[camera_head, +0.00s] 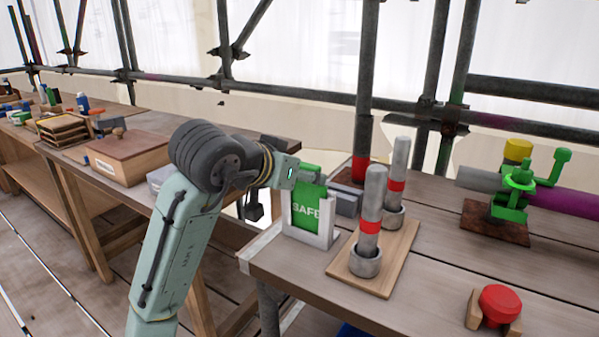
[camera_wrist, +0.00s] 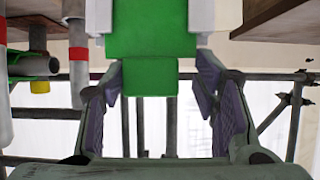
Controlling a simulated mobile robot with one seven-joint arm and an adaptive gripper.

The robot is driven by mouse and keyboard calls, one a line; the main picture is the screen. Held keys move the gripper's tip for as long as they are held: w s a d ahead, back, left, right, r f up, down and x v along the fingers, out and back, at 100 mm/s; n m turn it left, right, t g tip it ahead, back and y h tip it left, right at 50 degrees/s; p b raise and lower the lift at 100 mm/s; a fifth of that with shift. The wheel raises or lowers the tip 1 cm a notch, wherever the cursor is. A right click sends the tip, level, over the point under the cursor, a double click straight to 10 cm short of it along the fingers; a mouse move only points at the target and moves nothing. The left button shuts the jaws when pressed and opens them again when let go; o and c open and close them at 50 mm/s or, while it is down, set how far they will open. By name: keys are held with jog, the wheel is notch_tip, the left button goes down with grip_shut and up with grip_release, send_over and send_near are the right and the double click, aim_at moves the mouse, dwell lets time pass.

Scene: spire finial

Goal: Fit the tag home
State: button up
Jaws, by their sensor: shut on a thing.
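The green tag (camera_head: 305,214), lettered SAFE, stands upright between the side rails of a pale holder (camera_head: 325,240) near the corner of the right-hand bench. Whether it is fully seated I cannot tell; its bottom edge is hidden by the holder's front. My gripper (camera_wrist: 155,80) is shut on the tag's upper tab, which shows as a darker green block (camera_wrist: 150,75) between the finger pads in the wrist view. In that view the tag (camera_wrist: 150,30) is flanked by pale holder parts (camera_wrist: 98,15). In the head view my fingers are largely hidden.
Grey cylinders with red bands (camera_head: 368,215) stand close right of the holder, two of them on a wooden board (camera_head: 395,262). A red knob (camera_head: 500,303) and a green clamp on a pipe (camera_head: 519,187) are farther right. Scaffold poles (camera_head: 365,80) rise behind the bench.

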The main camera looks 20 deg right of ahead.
jog(key=o, duration=1.1)
jog(key=shift+o, duration=0.4)
jog(key=o, duration=0.5)
jog(key=shift+f, duration=0.2)
jog(key=shift+f+b, duration=0.3)
jog(key=shift+f, duration=0.1)
jog(key=shift+p+v, duration=2.15)
jog(key=shift+v, duration=2.4)
